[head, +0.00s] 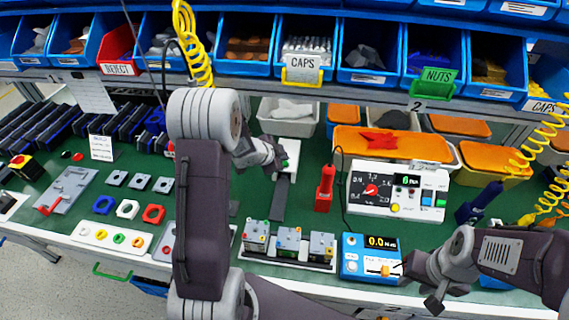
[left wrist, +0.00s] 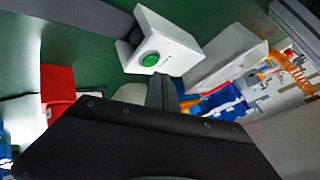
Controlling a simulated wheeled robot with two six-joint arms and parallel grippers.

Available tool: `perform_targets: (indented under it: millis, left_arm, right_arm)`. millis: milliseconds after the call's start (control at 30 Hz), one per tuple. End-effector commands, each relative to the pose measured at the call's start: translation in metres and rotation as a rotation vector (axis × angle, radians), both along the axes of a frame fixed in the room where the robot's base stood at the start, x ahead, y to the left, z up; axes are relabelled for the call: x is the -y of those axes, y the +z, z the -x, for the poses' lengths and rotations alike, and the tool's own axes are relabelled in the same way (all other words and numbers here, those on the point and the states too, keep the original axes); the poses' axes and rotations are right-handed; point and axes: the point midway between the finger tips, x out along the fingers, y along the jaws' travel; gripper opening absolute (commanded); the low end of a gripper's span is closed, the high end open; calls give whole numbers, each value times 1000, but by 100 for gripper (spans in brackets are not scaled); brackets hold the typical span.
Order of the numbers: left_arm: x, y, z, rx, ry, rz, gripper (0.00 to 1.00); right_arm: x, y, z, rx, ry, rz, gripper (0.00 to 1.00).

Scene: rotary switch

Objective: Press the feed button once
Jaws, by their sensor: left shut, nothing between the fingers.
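A white box with a round green button (left wrist: 151,59) shows in the left wrist view, at the upper middle. This looks like the feed button, on the end of a dark grey track (head: 281,195). In the head view the white box (head: 292,150) stands at the back of the green bench, partly hidden by my left gripper (head: 276,160). The left gripper is shut and empty. Its fingertips (left wrist: 161,92) appear just below the button in the left wrist view, seemingly apart from it. My right gripper (head: 428,275) is low at the front right, near a blue device; its finger gap is not clear.
A red block-like tool (head: 325,188) stands right of the track. A white panel with a dial (head: 397,190) and a blue meter box (head: 369,257) stand further right. Several grey units (head: 289,240) sit at the front. Blue part bins (head: 306,46) line the back.

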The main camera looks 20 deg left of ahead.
Motion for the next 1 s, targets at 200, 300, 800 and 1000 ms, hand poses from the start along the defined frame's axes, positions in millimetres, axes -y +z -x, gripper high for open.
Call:
perform_targets:
  millis: [200,300,800,1000]
  left_arm:
    - [0,0,0,0,0,0,0]
    - [0,0,0,0,0,0,0]
    - [0,-9,0,0,0,0,0]
    - [0,-8,0,0,0,0,0]
  right_arm:
    - [0,0,0,0,0,0,36]
    - [0,0,0,0,0,0,36]
    - [0,-7,0,0,0,0,36]
    - [0,-6,0,0,0,0,36]
